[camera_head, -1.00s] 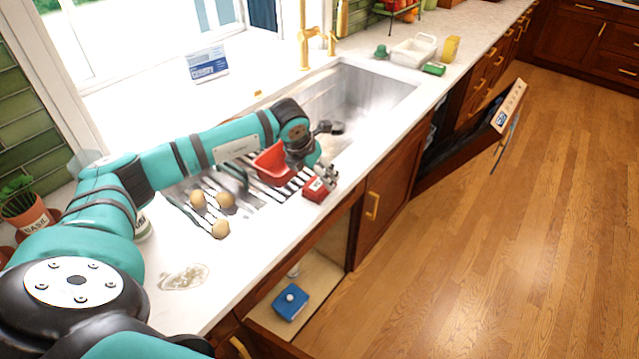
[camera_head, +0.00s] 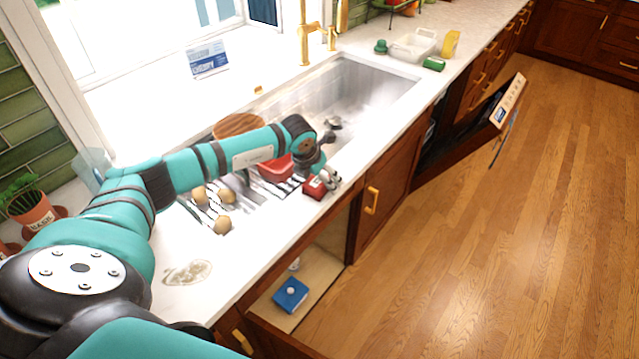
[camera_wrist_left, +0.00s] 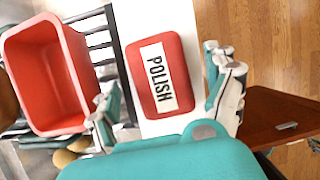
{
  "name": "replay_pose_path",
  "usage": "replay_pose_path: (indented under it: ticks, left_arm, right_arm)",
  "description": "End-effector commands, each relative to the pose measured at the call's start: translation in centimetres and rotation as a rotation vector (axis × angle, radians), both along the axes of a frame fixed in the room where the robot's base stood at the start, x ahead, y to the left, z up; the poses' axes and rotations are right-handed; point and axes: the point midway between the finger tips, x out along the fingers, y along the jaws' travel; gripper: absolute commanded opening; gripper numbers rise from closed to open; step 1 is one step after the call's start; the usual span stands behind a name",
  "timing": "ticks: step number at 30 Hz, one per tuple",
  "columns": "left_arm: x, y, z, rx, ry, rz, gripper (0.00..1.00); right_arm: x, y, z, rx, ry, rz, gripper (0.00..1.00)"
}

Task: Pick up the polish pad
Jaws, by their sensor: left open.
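The polish pad (camera_head: 315,189) is a red block lying on the white counter at the sink's front edge. In the left wrist view the pad (camera_wrist_left: 146,76) shows its white POLISH label. My left gripper (camera_head: 331,179) is at the pad in the head view and hides part of it. In the left wrist view my open left gripper (camera_wrist_left: 163,88) has one finger on each side of the pad, with visible gaps. Whether the fingers are down at the pad's height is hard to tell. My right gripper is not in view.
A red tub (camera_wrist_left: 85,80) stands close beside the pad on the drying rack. Several brown round items (camera_head: 222,224) lie on the rack. The sink (camera_head: 365,85) is behind. The counter's front edge is near the pad, above an open cabinet with a blue box (camera_head: 291,295).

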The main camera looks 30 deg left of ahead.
Motion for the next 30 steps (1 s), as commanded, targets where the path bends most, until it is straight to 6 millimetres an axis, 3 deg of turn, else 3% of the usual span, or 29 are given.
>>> replay_pose_path:
  ticks: [17, 30]
  left_arm:
    - [0.00, 0.02, -0.30, 0.000, 0.000, 0.000, 0.87]
    - [-0.01, 0.02, -0.31, 0.000, 0.000, 0.000, 0.29]
  right_arm:
    - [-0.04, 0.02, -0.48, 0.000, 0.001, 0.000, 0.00]
    - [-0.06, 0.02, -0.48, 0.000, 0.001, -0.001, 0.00]
